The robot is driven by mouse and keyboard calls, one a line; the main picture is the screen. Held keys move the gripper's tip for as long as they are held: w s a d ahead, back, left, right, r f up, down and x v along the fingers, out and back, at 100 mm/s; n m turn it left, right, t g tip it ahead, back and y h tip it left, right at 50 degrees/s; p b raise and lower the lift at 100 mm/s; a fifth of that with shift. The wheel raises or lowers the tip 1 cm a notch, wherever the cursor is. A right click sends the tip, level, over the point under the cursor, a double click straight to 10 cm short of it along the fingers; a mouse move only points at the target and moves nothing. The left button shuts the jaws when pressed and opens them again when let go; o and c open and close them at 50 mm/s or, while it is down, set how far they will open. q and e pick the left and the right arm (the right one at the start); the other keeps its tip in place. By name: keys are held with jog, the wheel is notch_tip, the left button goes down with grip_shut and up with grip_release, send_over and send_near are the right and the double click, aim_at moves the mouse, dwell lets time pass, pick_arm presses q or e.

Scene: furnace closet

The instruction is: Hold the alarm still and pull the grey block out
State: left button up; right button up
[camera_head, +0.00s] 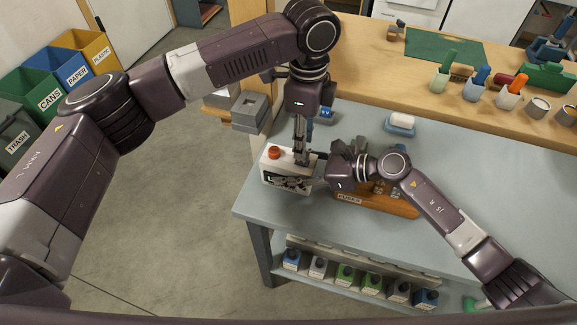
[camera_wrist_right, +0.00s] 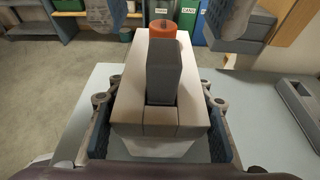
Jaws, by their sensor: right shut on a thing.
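The alarm (camera_head: 272,178) is a white box with an orange-red button, at the left end of the blue-grey table in the head view. My right gripper (camera_head: 316,178) is shut on the alarm; in the right wrist view its fingers press both sides of the white casing (camera_wrist_right: 188,112). The grey block (camera_wrist_right: 164,72) stands upright in a slot in the casing, in front of the button. My left gripper (camera_head: 302,150) points down over the alarm. In the right wrist view its fingers show at the top, apart, with gaps on both sides of the grey block.
A wooden fuse rack (camera_head: 349,198) stands right beside the alarm, partly behind my right arm. A soap dish (camera_head: 399,125) lies further back. Grey trays (camera_head: 250,112) sit beyond the table's left corner. The table's right part is mostly clear.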

pick_arm(q)
jog(key=shift+f, duration=2.2)
grip_shut()
jog(key=shift+r, duration=0.2)
jog(key=shift+r, duration=1.45)
jog(key=shift+r, duration=0.1)
jog(key=shift+r, duration=2.4)
